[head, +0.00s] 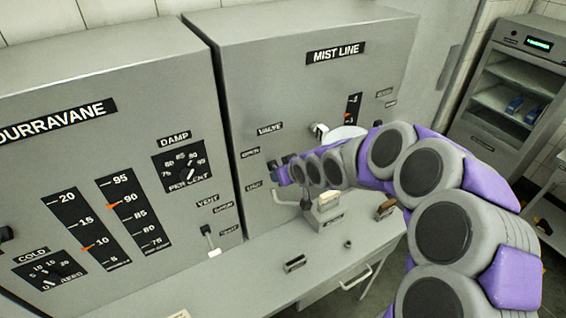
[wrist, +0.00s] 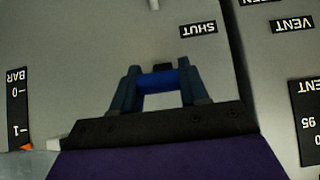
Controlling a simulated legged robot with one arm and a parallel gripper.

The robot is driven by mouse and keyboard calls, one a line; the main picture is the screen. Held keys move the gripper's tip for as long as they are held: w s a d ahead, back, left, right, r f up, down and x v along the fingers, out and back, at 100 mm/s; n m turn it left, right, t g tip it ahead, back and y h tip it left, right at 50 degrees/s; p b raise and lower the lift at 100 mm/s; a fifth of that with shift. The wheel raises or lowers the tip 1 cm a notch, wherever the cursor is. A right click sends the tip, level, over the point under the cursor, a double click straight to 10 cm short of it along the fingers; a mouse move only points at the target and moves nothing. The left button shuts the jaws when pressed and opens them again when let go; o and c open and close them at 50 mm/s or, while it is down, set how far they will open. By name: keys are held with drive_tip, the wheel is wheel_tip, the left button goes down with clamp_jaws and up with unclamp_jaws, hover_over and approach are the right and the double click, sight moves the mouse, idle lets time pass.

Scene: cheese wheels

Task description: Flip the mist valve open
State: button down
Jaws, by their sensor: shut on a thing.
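The mist line panel (head: 300,80) carries a VALVE label (head: 270,128), with an OPEN label (head: 250,152) above a SHUT label (head: 254,185). My gripper (head: 283,172) is at this panel, just right of those labels and between their heights. In the wrist view, which is upside down, my gripper (wrist: 160,72) is shut on the blue valve handle (wrist: 158,81), which lies across between the two fingers. The SHUT label (wrist: 198,29) is near the fingertips there. My arm and fingers hide most of the valve in the head view.
The left cabinet has a vent lever (head: 210,241). Small blocks stand on the grey counter (head: 250,285) below. A glass-fronted cabinet (head: 515,85) stands right.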

drive_tip(key=shift+w+a+r+g+h+p, duration=0.2)
drive_tip(key=shift+r+g+h+p, duration=0.3)
drive_tip(key=shift+p, duration=0.9)
drive_tip(key=shift+w+a+r+g+h+p, duration=0.1)
drive_tip(key=shift+w+r+g+h+p, duration=0.2)
drive_tip(key=shift+r+g+p, duration=0.75)
drive_tip(key=shift+f+t+p, duration=0.35)
drive_tip(key=shift+f, duration=0.05)
drive_tip(key=c, duration=0.9)
unclamp_jaws()
drive_tip(key=shift+o, duration=1.3)
drive_tip(key=shift+s+f, duration=0.1)
drive_tip(key=shift+f, duration=0.05)
drive_tip(key=b+v, duration=0.2)
drive_tip(key=v, duration=1.5)
drive_tip(key=shift+r, duration=0.2)
drive_tip(key=shift+a, duration=0.1)
